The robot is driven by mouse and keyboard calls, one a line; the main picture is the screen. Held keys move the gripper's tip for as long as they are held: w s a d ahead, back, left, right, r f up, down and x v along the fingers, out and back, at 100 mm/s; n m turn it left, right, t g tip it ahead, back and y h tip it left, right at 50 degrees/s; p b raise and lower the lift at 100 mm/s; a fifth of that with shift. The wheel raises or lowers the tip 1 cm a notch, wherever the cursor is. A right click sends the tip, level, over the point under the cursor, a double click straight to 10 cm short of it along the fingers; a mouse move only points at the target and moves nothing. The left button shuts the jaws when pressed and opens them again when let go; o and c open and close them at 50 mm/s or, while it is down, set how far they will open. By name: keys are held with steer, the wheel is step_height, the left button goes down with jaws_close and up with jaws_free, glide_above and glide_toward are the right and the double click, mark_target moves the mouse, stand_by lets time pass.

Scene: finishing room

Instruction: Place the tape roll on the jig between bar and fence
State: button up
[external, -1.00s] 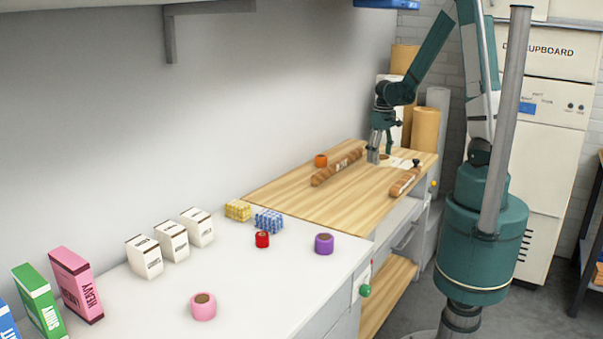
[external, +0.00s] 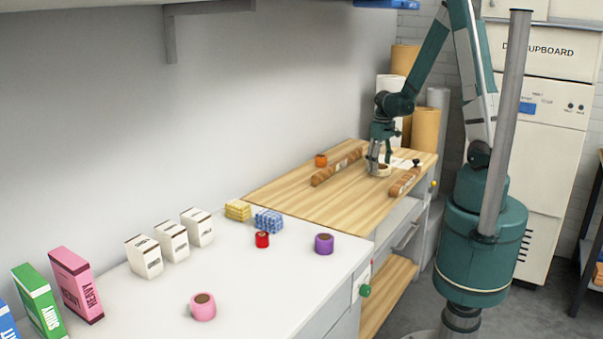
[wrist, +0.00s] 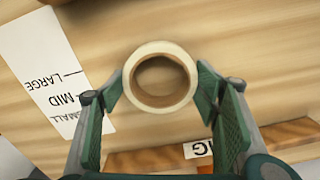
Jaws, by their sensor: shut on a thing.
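A cream tape roll (wrist: 136,76) sits between the two fingers of my gripper (wrist: 163,92) in the wrist view, its round hole facing the camera. My gripper is shut on its sides. In the external view the roll (external: 383,170) shows under my gripper (external: 380,168), over the wooden worktop (external: 300,197); I cannot tell whether it touches the wood. Two brown wooden strips, perhaps the bar and fence, lie to its left (external: 330,174) and right (external: 404,182). The wrist view shows one brown strip (wrist: 275,137) with a partly hidden white label.
A white card (wrist: 45,62) marked LARGE, MID, SMALL lies beside the roll. An orange roll (external: 320,160) stands near the left strip. Purple (external: 324,244), red (external: 262,240) and pink (external: 203,307) rolls stand on the white counter, with several boxes. The wood's near part is clear.

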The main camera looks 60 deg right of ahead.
steer(key=shift+f, duration=0.35)
steer(key=o, duration=0.9)
steer(key=shift+r, duration=0.15)
steer(key=shift+r+p, duration=1.15)
steer(key=shift+r, duration=4.9)
steer(key=shift+s+a+r+n+t, duration=0.5)
steer(key=shift+s+a+r+t, duration=0.75)
steer(key=shift+a+r, duration=2.45)
steer(key=shift+s+a+r+n+t, duration=0.5)
steer(key=shift+s+a+r+t, duration=1.3)
steer(key=shift+a, duration=3.15)
steer(key=shift+s+a+r+n+t, duration=0.55)
steer(key=shift+s+a+r, duration=0.25)
steer(key=shift+a+r, duration=3.15)
steer(key=shift+a+f, duration=0.4)
steer(key=shift+f, duration=0.05)
